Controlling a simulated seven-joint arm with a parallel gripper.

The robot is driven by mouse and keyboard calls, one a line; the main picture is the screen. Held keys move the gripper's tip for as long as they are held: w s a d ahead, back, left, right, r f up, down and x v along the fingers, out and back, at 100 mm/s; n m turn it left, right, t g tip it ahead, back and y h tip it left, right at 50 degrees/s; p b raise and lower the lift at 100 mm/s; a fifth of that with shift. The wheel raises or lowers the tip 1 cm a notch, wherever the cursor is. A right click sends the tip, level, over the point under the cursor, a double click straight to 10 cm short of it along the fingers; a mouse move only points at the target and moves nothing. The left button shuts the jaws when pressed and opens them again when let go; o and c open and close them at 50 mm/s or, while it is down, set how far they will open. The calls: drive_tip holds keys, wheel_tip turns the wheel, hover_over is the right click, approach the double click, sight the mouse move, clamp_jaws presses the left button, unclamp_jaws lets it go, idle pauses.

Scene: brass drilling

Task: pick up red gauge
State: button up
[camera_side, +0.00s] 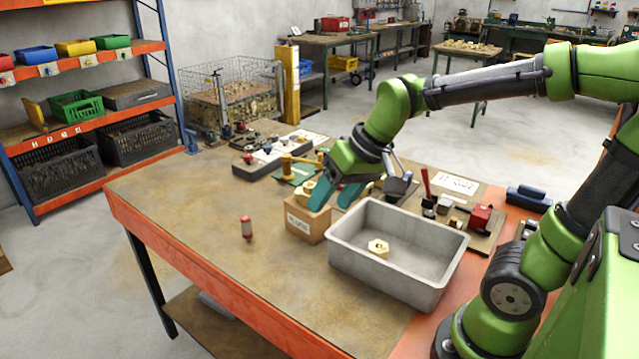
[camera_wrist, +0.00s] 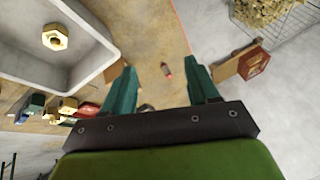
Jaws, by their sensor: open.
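In the wrist view a small red and grey piece, which looks like the gauge (camera_wrist: 166,71), appears between the finger lines and well beyond the tips.
A cardboard box (camera_side: 306,226) with a brass part on top stands close to the fingers. A grey tray (camera_side: 387,283) holding a brass nut (camera_side: 378,248) is to its right. Tools and small parts crowd the back of the bench. The worktop around the gauge is clear.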

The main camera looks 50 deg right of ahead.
sight(246, 218)
drive_tip(key=w+d+f+n, duration=0.1)
drive_tip(key=w+f+n, duration=0.15)
drive_tip(key=w, duration=0.45)
drive_tip(key=w+d+f+n+g, duration=0.1)
drive_tip(key=w+d+n, duration=0.15)
drive_tip(key=w, duration=0.55)
drive_tip(key=w+f+n, duration=0.2)
drive_tip(key=w+n, duration=0.2)
drive_tip(key=w, duration=0.3)
drive_tip(key=x, duration=1.1)
drive_tip(key=shift+w+d+f, duration=0.25)
drive_tip(key=shift+w, duration=0.1)
drive_tip(key=shift+d+x, duration=0.2)
drive_tip(key=shift+x, duration=1.1)
drive_tip(key=shift+d+x, duration=0.25)
drive_tip(key=shift+x, duration=1)
drive_tip(key=shift+a, duration=0.1)
clamp_jaws()
